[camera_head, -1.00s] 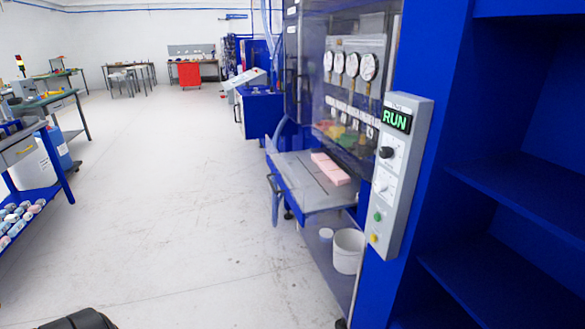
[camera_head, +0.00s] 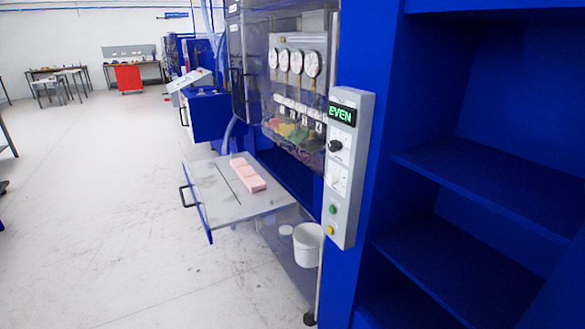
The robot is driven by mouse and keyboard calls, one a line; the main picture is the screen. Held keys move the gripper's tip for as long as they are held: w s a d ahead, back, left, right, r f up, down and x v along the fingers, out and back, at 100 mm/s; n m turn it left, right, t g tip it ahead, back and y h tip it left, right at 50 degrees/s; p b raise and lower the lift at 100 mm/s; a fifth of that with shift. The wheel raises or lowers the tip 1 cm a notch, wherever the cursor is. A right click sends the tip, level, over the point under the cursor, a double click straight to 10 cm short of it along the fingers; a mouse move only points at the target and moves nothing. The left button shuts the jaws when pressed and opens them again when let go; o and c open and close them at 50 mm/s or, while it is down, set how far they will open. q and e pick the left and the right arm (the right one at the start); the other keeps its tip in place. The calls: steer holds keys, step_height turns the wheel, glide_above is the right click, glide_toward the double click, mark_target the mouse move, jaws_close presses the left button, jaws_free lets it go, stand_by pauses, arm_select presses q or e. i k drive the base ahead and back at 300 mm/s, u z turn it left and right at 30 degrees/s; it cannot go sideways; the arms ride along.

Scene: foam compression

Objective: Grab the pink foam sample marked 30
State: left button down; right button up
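Pink foam samples (camera_head: 248,175) lie in a row on a grey pull-out tray (camera_head: 213,209) at the front of the blue machine. They sit close together, and any numbers on them are too small to read, so I cannot tell which is marked 30. The tray sticks out into the aisle, with a dark handle on its left side. Neither of my grippers is in view.
A grey control box (camera_head: 345,180) with a green display reading EVEN is on the machine's blue post. A white bucket (camera_head: 308,244) stands below the tray. Empty blue shelves (camera_head: 480,205) fill the right. The floor (camera_head: 90,220) on the left is clear.

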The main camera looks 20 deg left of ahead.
mark_target(250, 177)
steer(key=u, duration=0.05)
steer(key=k, duration=1)
steer(key=u, duration=1.65)
steer(key=i, duration=4.75)
steer(key=z, duration=1.65)
